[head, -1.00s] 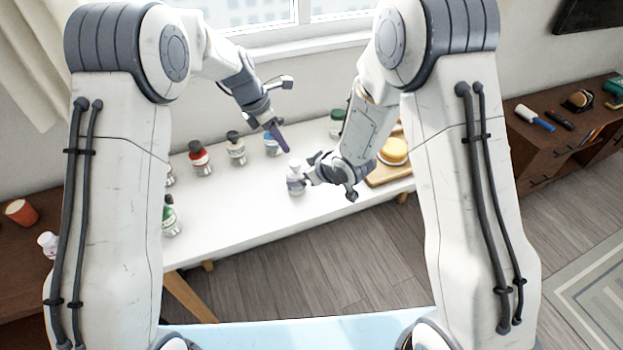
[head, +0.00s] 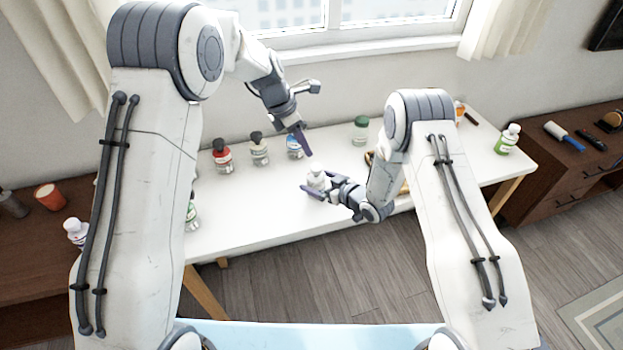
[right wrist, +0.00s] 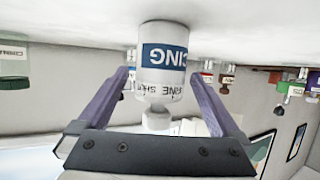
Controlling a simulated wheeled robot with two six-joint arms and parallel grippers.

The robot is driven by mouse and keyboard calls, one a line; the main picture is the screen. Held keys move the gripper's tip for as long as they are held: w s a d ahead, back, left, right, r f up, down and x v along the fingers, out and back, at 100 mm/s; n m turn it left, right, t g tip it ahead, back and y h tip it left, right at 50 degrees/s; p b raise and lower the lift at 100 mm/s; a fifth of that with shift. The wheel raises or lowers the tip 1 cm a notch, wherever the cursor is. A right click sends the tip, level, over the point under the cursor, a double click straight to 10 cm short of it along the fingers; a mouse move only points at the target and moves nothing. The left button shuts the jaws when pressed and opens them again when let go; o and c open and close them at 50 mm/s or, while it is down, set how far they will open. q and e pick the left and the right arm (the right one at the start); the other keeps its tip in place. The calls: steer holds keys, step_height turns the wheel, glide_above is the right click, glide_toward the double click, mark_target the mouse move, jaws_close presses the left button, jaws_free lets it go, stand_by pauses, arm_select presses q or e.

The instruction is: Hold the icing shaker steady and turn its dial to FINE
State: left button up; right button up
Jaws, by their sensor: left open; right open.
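The icing shaker (head: 317,180) is a small white bottle standing near the middle of the white table. It also shows upside down in the right wrist view (right wrist: 163,62), with a blue label reading "CING" and a pale knob-like top. My right gripper (head: 322,190) is open at the shaker. In the right wrist view its two purple fingers (right wrist: 156,100) stand on either side of the shaker, with gaps visible. My left gripper (head: 307,152) is open and empty, above and a little left of the shaker. The dial setting cannot be read.
Along the table's back stand a red-labelled bottle (head: 222,158), a dark-capped bottle (head: 259,151), a blue-labelled bottle (head: 294,150) and a green-capped jar (head: 360,130). A green-labelled bottle (head: 508,140) stands at the right end. The front middle of the white table (head: 255,205) is clear.

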mark_target(310, 178)
steer(key=shift+x, duration=2.2)
steer(key=shift+c, duration=0.3)
steer(key=c, duration=1.4)
